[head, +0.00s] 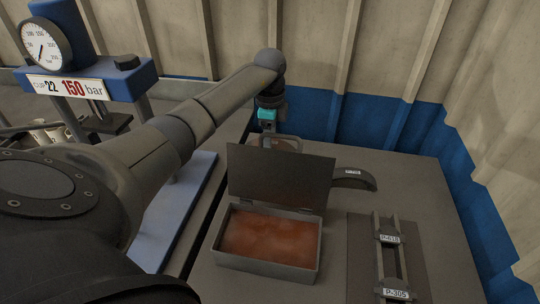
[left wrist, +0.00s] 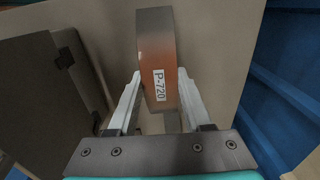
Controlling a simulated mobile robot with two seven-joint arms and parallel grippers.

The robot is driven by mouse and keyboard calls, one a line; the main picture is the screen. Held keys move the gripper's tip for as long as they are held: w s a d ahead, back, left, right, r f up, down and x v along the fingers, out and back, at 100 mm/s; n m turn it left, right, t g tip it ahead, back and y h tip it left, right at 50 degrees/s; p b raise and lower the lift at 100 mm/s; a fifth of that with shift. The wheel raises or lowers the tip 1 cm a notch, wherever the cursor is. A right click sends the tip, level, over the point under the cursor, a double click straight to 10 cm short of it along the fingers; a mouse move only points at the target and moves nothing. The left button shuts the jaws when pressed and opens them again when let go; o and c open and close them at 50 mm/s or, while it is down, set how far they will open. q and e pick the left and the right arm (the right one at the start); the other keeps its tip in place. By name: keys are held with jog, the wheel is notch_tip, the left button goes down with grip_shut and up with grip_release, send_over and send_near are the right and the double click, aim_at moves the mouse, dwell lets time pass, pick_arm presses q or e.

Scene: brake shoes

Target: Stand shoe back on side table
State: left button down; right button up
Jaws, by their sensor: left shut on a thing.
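My left gripper (head: 278,140) is over the far part of the side table (head: 425,185), behind a raised box lid. It is shut on a curved brake shoe labelled P-720 (left wrist: 158,55), which shows upright between the two fingers in the left wrist view. The lid hides part of the held shoe and fingers in the head view, so I cannot tell whether the shoe touches the table. Another dark curved shoe (head: 362,181) with a white label is on the table to the right of the lid; its label is too small to read. My right gripper is not in view.
An open metal box (head: 268,267) with a rusty-orange inside is in front of the held shoe, its lid (head: 280,178) raised. A dark stand with labels P-618 and P-305 (head: 391,262) is at the right. A press with a gauge (head: 45,45) is at the far left.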

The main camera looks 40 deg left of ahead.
pick_arm(q)
notch_tip(320, 180, down, 4)
jog(key=shift+f+b, duration=0.55)
jog(key=shift+f, duration=1.35)
jog(key=shift+f, duration=0.2)
jog(key=shift+c, duration=1.6)
grip_release()
jog(key=shift+r, duration=0.55)
notch_tip(320, 180, up, 11)
jog(key=shift+r+p, duration=0.15)
jog(key=shift+p, duration=0.7)
